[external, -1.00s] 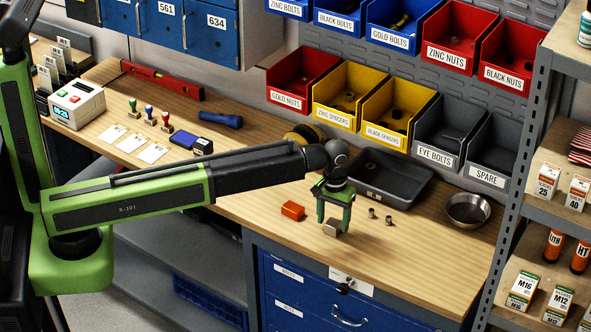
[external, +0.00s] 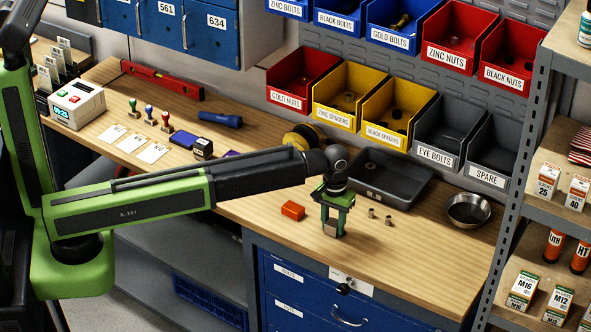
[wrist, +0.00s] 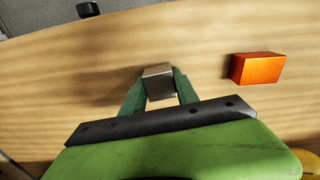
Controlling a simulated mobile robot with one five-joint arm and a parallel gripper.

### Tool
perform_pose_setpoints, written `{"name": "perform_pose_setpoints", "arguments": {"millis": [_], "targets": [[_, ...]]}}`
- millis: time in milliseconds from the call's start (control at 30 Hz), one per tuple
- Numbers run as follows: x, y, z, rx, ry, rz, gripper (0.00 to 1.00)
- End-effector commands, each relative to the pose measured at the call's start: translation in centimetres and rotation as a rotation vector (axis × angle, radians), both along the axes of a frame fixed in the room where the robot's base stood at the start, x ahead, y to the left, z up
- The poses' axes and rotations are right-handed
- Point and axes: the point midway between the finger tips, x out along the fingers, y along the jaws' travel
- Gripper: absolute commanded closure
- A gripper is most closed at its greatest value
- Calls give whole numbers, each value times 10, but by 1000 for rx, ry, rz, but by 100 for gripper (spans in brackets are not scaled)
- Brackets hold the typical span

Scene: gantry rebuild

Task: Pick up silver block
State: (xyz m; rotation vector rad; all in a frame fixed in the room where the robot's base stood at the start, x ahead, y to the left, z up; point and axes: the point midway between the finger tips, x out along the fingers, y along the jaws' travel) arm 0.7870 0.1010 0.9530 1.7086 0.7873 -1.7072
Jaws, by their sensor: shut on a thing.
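The silver block (wrist: 158,83) sits between the two green fingers of my gripper (wrist: 160,92) in the wrist view. My gripper is shut on it, with a finger against each side. In the external view the silver block (external: 331,230) shows between the fingertips of my gripper (external: 333,226), close to the wooden bench top near its front edge. I cannot tell whether the block touches the bench. The fingers hide parts of its sides.
An orange block (external: 293,210) lies left of my gripper on the bench; it also shows in the wrist view (wrist: 257,68). Small metal pieces (external: 380,216), a round metal bowl (external: 468,209) and a dark tray (external: 390,178) are to the right and behind. Bins hang behind.

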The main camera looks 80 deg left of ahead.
Motion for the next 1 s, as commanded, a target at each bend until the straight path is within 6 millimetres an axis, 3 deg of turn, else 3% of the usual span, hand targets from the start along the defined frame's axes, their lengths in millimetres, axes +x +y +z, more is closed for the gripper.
{"name": "perform_pose_setpoints", "arguments": {"millis": [367,667,1000], "targets": [[0,0,7,0,0,0,100],[0,0,51,-1,1,0,100],[-33,-71,93,-1,1,-4,100]]}}
